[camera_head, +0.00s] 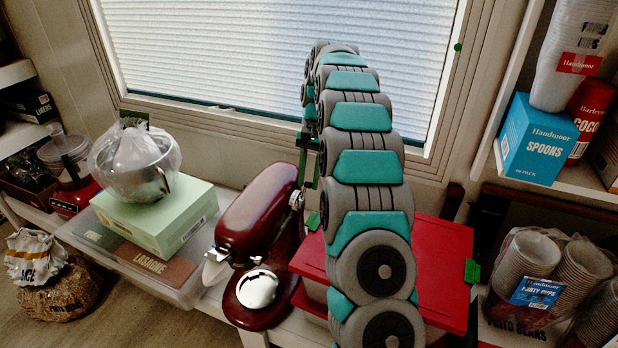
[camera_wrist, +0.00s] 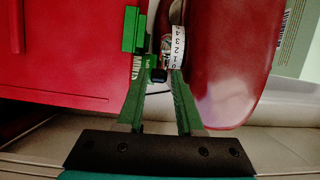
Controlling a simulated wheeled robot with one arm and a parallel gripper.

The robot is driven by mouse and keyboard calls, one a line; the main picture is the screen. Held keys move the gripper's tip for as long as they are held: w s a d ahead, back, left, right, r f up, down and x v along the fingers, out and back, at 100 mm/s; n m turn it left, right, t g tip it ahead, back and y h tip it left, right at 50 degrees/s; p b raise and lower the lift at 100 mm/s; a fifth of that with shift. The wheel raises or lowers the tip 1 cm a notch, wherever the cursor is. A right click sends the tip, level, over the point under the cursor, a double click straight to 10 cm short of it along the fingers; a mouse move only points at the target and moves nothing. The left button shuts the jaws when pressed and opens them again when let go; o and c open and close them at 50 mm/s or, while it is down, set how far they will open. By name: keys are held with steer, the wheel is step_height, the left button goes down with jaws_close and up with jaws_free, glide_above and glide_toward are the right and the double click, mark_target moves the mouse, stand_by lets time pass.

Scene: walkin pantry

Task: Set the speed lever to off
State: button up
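In the wrist view the mixer's glossy red body (camera_wrist: 225,65) is on the right. A white speed scale (camera_wrist: 178,48) with numbers shows on its side, just beyond my fingers. The small dark part by the scale (camera_wrist: 159,75) may be the speed lever; I cannot tell its setting. My gripper (camera_wrist: 162,77) has its green fingers apart, close to the mixer's side. In the head view my arm partly hides it.
A red box (camera_head: 445,275) stands close on the right of the mixer; its red surface (camera_wrist: 60,60) fills the left of the wrist view. Left are a green box (camera_head: 165,225) with a wrapped metal bowl (camera_head: 140,178) on top. The window (camera_head: 250,60) is behind.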

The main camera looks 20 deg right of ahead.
steer(key=shift+r, duration=1.75)
steer(key=s+a+r+b, duration=0.1)
steer(key=s+a+b, duration=0.1)
steer(key=s, duration=1.3)
steer(key=shift+s+a+r, duration=0.25)
steer(key=shift+s+a, duration=0.1)
steer(key=shift+a, duration=0.35)
